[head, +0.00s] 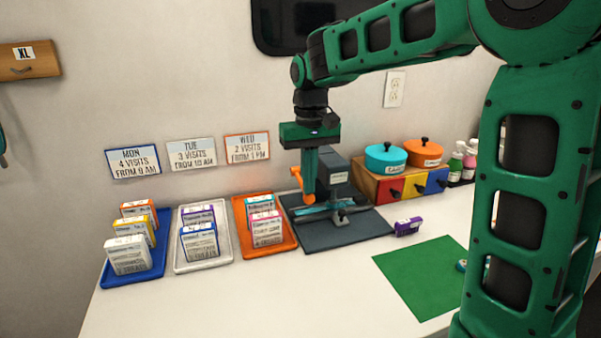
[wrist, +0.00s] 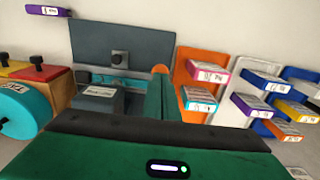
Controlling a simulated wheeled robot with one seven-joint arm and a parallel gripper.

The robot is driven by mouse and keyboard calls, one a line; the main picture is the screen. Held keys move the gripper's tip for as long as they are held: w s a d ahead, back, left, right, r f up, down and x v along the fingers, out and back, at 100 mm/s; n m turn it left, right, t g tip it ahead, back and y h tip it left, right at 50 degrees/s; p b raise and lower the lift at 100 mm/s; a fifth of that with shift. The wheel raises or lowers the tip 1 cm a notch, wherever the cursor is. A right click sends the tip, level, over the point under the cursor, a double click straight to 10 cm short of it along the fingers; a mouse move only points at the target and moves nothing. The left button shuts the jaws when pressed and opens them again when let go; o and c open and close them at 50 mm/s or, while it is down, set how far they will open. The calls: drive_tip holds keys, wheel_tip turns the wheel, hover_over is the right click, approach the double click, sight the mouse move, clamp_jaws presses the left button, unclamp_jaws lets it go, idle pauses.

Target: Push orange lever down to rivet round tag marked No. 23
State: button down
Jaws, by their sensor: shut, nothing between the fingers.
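The dark grey rivet press (head: 335,172) stands on a dark slate base (head: 350,236); the press also shows in the wrist view (wrist: 98,100). Its orange lever (head: 296,180) is at its left side, and the orange lever end shows in the wrist view (wrist: 160,69). My gripper (head: 309,196) is shut and empty, pointing down right beside the lever; whether they touch I cannot tell. A teal strip (wrist: 125,85) lies across the press bed. I cannot make out a round tag or the marking No. 23 there.
Blue (head: 109,272), white (head: 180,265) and orange (head: 265,256) trays with upright cards stand left of the press. A drawer box (head: 364,187) with two pots stands behind right. A purple box (head: 408,227) lies near the base. A green mat (head: 420,275) is at front right, partly behind my arm.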

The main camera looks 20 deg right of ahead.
wheel_tip(320, 180, up, 13)
idle(1.3)
idle(0.4)
drive_tip(key=s+d+f+m, duration=0.2)
drive_tip(key=s+d+f, duration=0.3)
drive_tip(key=s+d, duration=0.35)
drive_tip(key=s+d+f+m, duration=0.1)
drive_tip(key=s+d+f, duration=0.2)
drive_tip(key=s+f, duration=0.2)
drive_tip(key=s+d+f+m, duration=0.2)
drive_tip(key=s+f, duration=0.3)
drive_tip(key=s, duration=0.5)
drive_tip(key=s+d+f+m, duration=0.1)
drive_tip(key=s+d+f, duration=0.3)
drive_tip(key=s, duration=0.4)
drive_tip(key=shift+d+f, duration=0.2)
drive_tip(key=shift+f, duration=0.7)
drive_tip(key=shift+w+f, duration=0.3)
drive_tip(key=shift+w, duration=0.5)
drive_tip(key=shift+s, duration=0.1)
